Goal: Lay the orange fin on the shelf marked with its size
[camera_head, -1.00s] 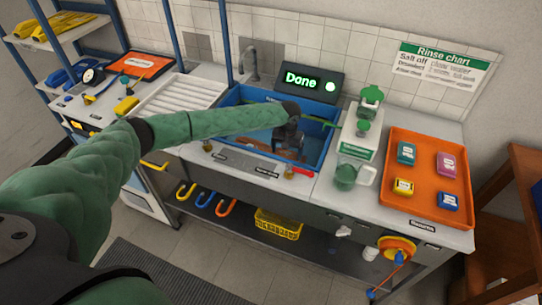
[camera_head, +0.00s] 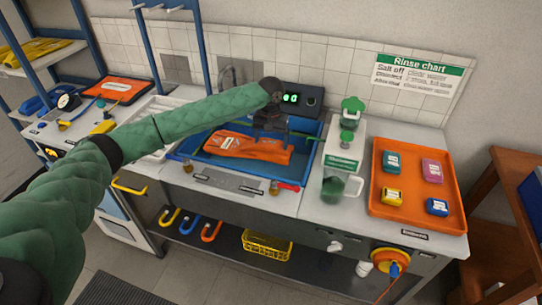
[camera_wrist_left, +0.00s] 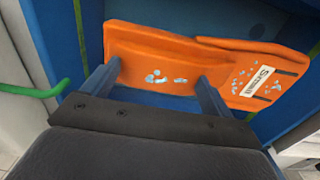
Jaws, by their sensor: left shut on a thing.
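The orange fin (camera_head: 245,147) is at the blue sink (camera_head: 206,173), lying roughly level, and I cannot tell how far above the basin floor it is. My left gripper (camera_head: 268,122) reaches over the sink from the left and is shut on the fin. The left wrist view shows the fin (camera_wrist_left: 247,60) across both fingers of the gripper (camera_wrist_left: 158,82), with wet drops and a white label that seems to read "Small". A blue-post rack at left has a shelf (camera_head: 20,62) with yellow fins (camera_head: 45,50); I see no readable size mark. My right gripper is out of view.
A display (camera_head: 296,99) stands behind the sink, partly hidden by my arm. A green-topped dispenser and jug (camera_head: 340,185) stand right of it, beside an orange tray (camera_head: 412,218) with several coloured blocks.

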